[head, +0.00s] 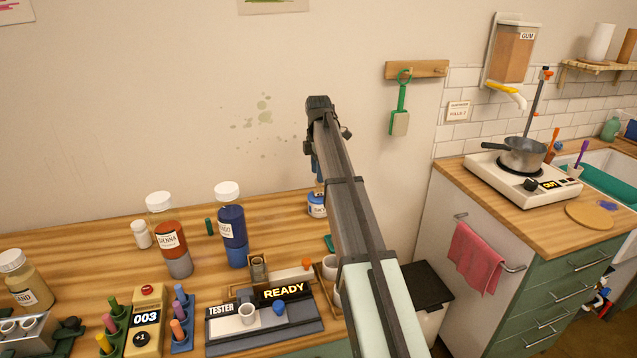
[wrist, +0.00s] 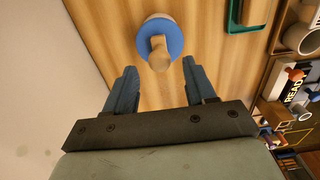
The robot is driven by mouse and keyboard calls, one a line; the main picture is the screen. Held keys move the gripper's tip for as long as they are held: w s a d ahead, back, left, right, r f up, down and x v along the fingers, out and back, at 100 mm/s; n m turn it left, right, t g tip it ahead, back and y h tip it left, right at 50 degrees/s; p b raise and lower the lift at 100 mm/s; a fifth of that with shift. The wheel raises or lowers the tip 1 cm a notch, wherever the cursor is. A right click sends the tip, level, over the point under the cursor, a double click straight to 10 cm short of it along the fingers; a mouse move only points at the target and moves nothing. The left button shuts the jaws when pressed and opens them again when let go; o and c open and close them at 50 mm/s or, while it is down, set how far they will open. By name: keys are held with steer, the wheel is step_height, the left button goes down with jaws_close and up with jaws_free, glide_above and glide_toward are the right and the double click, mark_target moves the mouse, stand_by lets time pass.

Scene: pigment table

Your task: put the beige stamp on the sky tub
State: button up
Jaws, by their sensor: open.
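The sky tub (head: 317,210) stands at the back of the wooden counter in the head view, partly hidden by my arm. In the wrist view its round blue top (wrist: 147,37) shows near the top edge. A beige peg-like piece, which looks like the beige stamp (wrist: 159,55), stands at the middle of that blue top. My gripper (wrist: 158,66) is open, with one blue finger on each side of the stamp's near end and gaps between. The fingers do not touch it. In the head view the gripper is mostly hidden behind my arm.
A green tray (wrist: 235,18) with a brown piece lies right of the tub. The tester (head: 265,325), a blue jar (head: 232,225) and a sienna jar (head: 170,240) stand to the left on the counter. The wall (head: 150,100) is close behind. Bare wood lies between the jars and tub.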

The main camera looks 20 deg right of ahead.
step_height(320, 180, up, 6)
steer(key=shift+f, duration=0.15)
stand_by(0.4)
